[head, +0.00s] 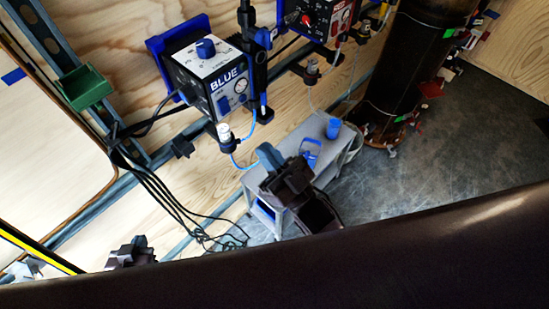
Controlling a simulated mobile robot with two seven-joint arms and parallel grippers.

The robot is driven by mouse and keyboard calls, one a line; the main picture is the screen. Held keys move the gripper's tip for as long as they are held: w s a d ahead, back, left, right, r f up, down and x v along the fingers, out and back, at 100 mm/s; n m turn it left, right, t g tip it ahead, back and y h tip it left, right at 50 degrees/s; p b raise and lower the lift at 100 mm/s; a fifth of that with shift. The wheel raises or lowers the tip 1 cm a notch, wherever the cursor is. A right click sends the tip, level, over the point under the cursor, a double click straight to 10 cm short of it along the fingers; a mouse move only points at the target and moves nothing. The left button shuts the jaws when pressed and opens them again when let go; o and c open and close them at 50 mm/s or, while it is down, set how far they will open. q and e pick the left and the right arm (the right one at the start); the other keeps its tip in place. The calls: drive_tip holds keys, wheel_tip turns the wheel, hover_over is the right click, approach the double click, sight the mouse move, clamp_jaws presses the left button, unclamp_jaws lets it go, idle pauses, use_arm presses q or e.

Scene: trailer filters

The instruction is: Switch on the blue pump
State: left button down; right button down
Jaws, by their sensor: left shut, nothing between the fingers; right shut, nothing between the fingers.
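The blue pump (190,68) is a box labelled BLUE, mounted on the wall at upper left of centre. It has a blue knob (206,47) on top, and a blue switch (224,104) and a round gauge (241,85) on its front. The switch's position is too small to tell. My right gripper (268,157) is shut and empty, below and right of the pump and apart from it, in front of the grey cart. My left gripper (138,242) is shut at lower left, far below the pump and partly hidden by the dark band along the bottom.
A red pump (322,15) is mounted to the right. A grey cart (340,142) carries a blue cup (334,128). A dark cylinder (410,60) stands at right. A green bin (84,87) and black cables (165,190) are at left. Open floor (455,130) lies right.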

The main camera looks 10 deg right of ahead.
sight(225, 107)
drive_tip(key=w+a+r, duration=0.1)
drive_tip(key=w, duration=0.1)
drive_tip(key=w+a+r, duration=0.1)
drive_tip(key=w+a+r+p, duration=0.1)
drive_tip(key=w+a, duration=0.1)
drive_tip(key=shift+w, duration=0.35)
use_arm(q)
drive_tip(key=shift+w+r, duration=0.25)
drive_tip(key=shift+r, duration=0.6)
use_arm(e)
drive_tip(key=shift+w+a+f, duration=0.1)
drive_tip(key=shift+w+a, duration=0.3)
drive_tip(key=shift+w, duration=0.05)
